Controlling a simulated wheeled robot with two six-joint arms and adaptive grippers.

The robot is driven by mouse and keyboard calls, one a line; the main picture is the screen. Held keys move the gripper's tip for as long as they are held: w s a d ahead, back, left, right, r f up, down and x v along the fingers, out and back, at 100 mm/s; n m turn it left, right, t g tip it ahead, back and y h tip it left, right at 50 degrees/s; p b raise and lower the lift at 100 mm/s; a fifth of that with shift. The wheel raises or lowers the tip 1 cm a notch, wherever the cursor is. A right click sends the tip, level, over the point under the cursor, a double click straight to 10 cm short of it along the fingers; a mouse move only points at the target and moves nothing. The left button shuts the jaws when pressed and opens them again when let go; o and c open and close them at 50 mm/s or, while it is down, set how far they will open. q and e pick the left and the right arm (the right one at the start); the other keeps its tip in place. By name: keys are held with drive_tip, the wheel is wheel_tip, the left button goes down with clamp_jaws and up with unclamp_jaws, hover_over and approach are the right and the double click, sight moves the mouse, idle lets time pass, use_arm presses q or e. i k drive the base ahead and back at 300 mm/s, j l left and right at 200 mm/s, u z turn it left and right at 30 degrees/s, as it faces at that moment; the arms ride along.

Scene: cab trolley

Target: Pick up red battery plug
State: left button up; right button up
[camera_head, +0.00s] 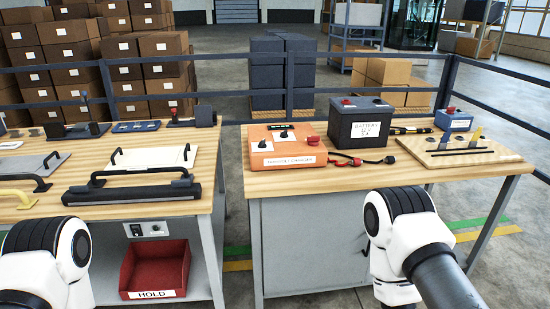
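A red plug on a short lead (354,161) lies on the right wooden table, between the orange charger (283,161) and the black battery (362,130). A black plug (389,159) lies to its right, in front of the battery. The charger has a red knob (313,140) on its top right. Parts of both my arms show at the lower left and lower right, below and in front of the tables. Neither gripper shows in this view.
A blue box (454,121) and a wooden board with slots (460,152) occupy the right table's right end. The left table (130,211) holds handles and panels. A red HOLD bin (155,268) sits below it. Dark railings (290,85) run behind.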

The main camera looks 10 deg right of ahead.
sight(355, 163)
drive_tip(key=i+l+u, duration=0.1)
drive_tip(key=l+u, duration=1.15)
drive_tip(key=l, duration=0.15)
drive_tip(key=k+l+u, duration=0.15)
drive_tip(key=l+u, duration=0.25)
drive_tip(key=k+l+u, duration=0.2)
drive_tip(key=l+u, duration=0.2)
drive_tip(key=l, duration=0.1)
